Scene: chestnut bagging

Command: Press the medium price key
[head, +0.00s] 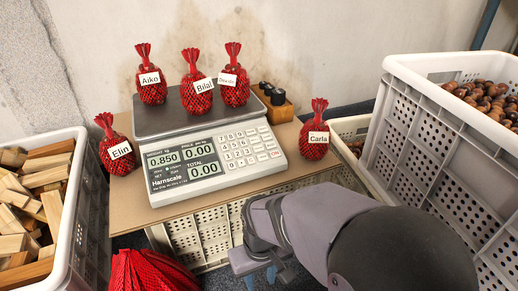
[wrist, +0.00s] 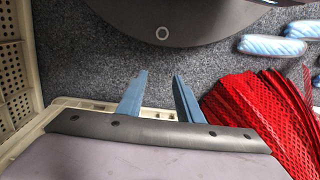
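The grey price scale (head: 205,165) stands on a board, its keypad (head: 247,147) at the right of its front panel. The key labels are too small for me to tell the medium price key. The display (head: 183,160) reads weight 0.850, unit price 0.00 and total 0.00. My gripper (head: 262,282) is low in front of the board, below and apart from the keypad. In the wrist view its two blue fingers (wrist: 160,76) stand apart with nothing between them, above the grey floor.
Red net bags labelled Aiko (head: 152,90), Bilal (head: 197,97) and a blurred name (head: 235,92) stand on the scale's plate. Elin's bag (head: 117,158) is left, Carla's (head: 314,142) right. A wood crate (head: 82,170), chestnut crate (head: 425,125) and red netting (wrist: 262,115) flank the area.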

